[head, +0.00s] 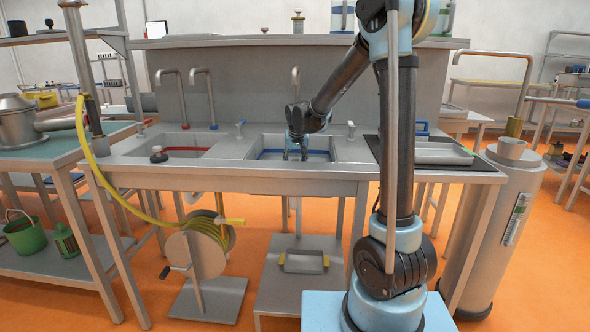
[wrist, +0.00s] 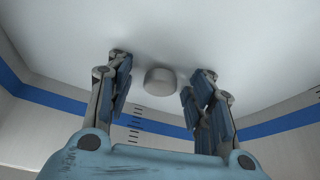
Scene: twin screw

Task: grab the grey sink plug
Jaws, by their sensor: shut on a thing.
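The grey sink plug (wrist: 160,81) is a small, short round knob in the wrist view, at the pale floor of a basin with a blue band. My gripper (wrist: 163,87) is down in that basin, its two fingers on either side of the plug, and is shut on it. In the head view my gripper (head: 297,152) reaches into the right basin (head: 262,155), which has the blue band. The plug cannot be made out there.
The left basin (head: 186,153) has a red band. Taps (head: 295,85) rise behind the basins. A metal tray (head: 440,150) lies to the right. The basin walls stand close around my gripper.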

